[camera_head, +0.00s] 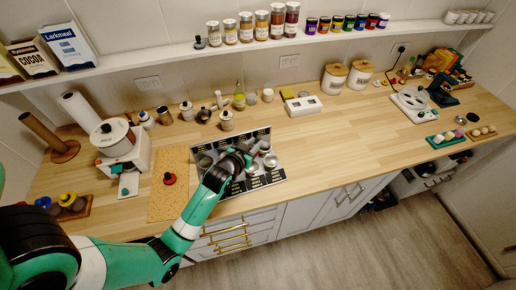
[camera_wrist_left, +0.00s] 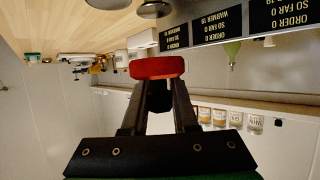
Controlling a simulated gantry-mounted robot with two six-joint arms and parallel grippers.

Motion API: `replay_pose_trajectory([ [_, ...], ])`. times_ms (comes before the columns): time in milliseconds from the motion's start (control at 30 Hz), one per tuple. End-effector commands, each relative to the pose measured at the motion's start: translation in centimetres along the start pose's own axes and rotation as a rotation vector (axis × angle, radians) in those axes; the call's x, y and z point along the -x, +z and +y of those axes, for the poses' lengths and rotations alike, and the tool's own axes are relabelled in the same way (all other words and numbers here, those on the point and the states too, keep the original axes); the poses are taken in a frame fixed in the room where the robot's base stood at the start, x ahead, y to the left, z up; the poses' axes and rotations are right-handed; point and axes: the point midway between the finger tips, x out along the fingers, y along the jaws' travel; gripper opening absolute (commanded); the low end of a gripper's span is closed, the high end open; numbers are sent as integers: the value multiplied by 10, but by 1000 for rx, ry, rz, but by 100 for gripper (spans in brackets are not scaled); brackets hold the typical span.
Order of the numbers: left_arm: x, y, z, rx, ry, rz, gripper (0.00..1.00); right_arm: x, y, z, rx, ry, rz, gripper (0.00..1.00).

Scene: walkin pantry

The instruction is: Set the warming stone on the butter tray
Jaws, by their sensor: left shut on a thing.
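My left gripper (camera_head: 246,157) is over the black labelled board with round metal dishes (camera_head: 272,177). In the left wrist view, the left gripper (camera_wrist_left: 158,88) is shut on a red, rounded block (camera_wrist_left: 157,67) at its fingertips, with a dark part between the fingers. It may be the warming stone; I cannot tell for sure. In the head view my own gripper hides it. I cannot pick out the butter tray with certainty. My right gripper is not in view.
Left of the board lies a cork mat (camera_head: 160,205) with a red-topped piece (camera_head: 169,178). A white machine (camera_head: 122,150) stands further left. Jars and bottles line the back. A white device (camera_head: 302,105) stands behind the board. The counter (camera_head: 350,135) right of the board is clear.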

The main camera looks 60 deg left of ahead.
Motion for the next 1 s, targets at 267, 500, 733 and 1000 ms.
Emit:
replay_pose_trajectory([
  [267,-10,26,0,-1,1,0,0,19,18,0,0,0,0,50],
  [500,-23,56,0,-1,1,1,0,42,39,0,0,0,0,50],
  [733,-28,67,0,-1,1,1,0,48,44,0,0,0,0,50],
  [1000,-27,66,0,-1,1,1,0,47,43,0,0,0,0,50],
])
